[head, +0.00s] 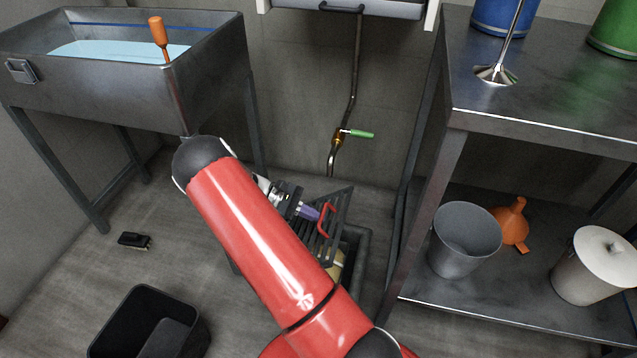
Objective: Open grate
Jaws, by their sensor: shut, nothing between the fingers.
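The dark barred grate (341,208) stands tilted up over a square floor opening (362,262), which shows partly open under it. A red handle (327,219) is on the grate's near side. My gripper (313,213) is beside the grate, its purplish fingertips just left of the red handle. It is shut with nothing in it, and I cannot tell whether it touches the grate. A tan object (337,264) shows in the opening. My red arm hides the left part of the grate and opening.
A steel tank (110,75) on legs stands at the upper left. A steel table (560,110) with a lower shelf holding a bucket (466,240) is close on the right. A black bin (150,325) and a brush (134,241) lie on the floor at left. A pipe with a green-handled valve (357,134) runs down the back wall.

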